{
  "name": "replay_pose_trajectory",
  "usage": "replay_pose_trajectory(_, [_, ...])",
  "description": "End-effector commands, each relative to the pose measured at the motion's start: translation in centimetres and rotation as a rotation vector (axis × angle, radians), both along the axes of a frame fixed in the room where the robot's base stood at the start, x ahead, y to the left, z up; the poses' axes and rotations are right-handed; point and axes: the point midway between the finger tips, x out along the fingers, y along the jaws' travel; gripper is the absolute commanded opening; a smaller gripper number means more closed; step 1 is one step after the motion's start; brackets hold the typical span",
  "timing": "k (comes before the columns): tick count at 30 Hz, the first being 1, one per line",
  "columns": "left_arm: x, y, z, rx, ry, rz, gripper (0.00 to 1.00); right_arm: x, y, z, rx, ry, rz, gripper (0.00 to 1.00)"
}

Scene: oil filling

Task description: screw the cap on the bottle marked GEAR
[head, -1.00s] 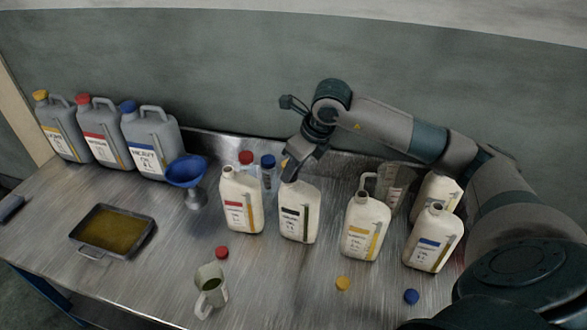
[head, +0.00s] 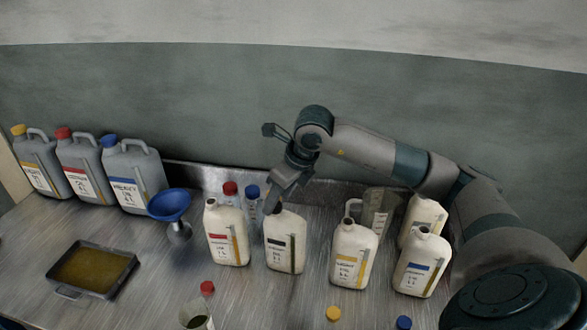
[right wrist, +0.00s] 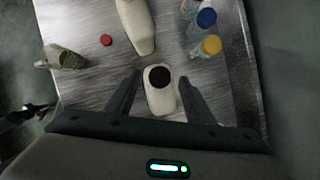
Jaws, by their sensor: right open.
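A cream bottle with a dark stripe (head: 286,250) stands upright in the row on the bench; its label is too small to read, so I cannot confirm GEAR. My right gripper (head: 282,203) is over its top and hides the neck in the head view. In the right wrist view, a round black cap (right wrist: 160,77) shows at the top of this bottle (right wrist: 161,102). My right gripper's open fingers stand on either side of it, with gaps. How tightly the cap sits cannot be seen. My left gripper is not recognisable in view.
Cream bottles with red (head: 226,235), yellow (head: 352,255) and blue (head: 423,265) stripes stand close by. Loose red (head: 207,287), yellow (head: 333,313) and blue (head: 403,322) caps lie in front. A blue funnel (head: 170,205), grey jugs (head: 130,180) and oil tray (head: 70,291) are left.

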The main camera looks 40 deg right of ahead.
Motion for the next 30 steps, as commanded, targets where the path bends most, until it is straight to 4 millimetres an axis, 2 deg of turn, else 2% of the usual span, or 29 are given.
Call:
replay_pose_trajectory(5, [0.0,0.0,-1.0,0.000,0.000,0.000,0.23,-0.8,-0.3,2.0,-0.003,-0.004,0.002,0.49])
replay_pose_trajectory(21, [0.0,0.0,-3.6,0.000,0.000,0.000,0.23,-4.6,-1.5,11.6,0.000,-0.004,0.001,0.49])
replay_pose_trajectory(30, [0.0,0.0,-4.1,0.000,0.000,0.000,0.23,-5.8,-1.9,14.7,-0.001,-0.001,0.001,0.49])
